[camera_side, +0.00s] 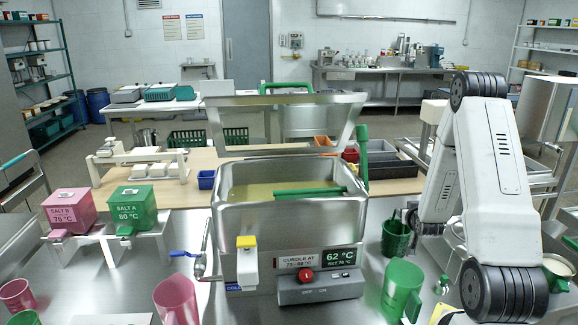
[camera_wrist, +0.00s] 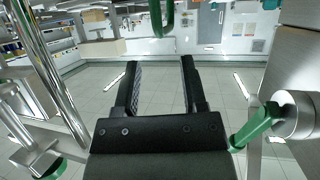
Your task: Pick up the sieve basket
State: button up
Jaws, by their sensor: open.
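A dark green perforated basket (camera_side: 396,238), which looks like the sieve basket, sits on the steel bench just right of the vat. My gripper (camera_side: 408,217) is close by its upper right rim in the side view, partly overlapping it; I cannot tell whether they touch. In the wrist view my gripper (camera_wrist: 158,62) has its two black fingers wide apart with only floor visible between them. The basket is not clearly identifiable in the wrist view.
The steel vat (camera_side: 340,215) holds yellowish liquid and stands left of my gripper. A green jug (camera_side: 402,290) stands in front of the basket. Pink and green boxes (camera_side: 70,208) are at the left. A green hook-like part (camera_wrist: 162,18) shows beyond my fingers.

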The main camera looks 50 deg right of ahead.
aim_at(403, 234)
jog(key=shift+f, duration=1.15)
jog(key=shift+f, duration=0.1)
jog(key=shift+f, duration=1.3)
jog(key=shift+d+f, duration=0.1)
jog(key=shift+f, duration=0.2)
jog(key=x, duration=0.2)
jog(key=shift+w+d, duration=0.25)
grip_shut()
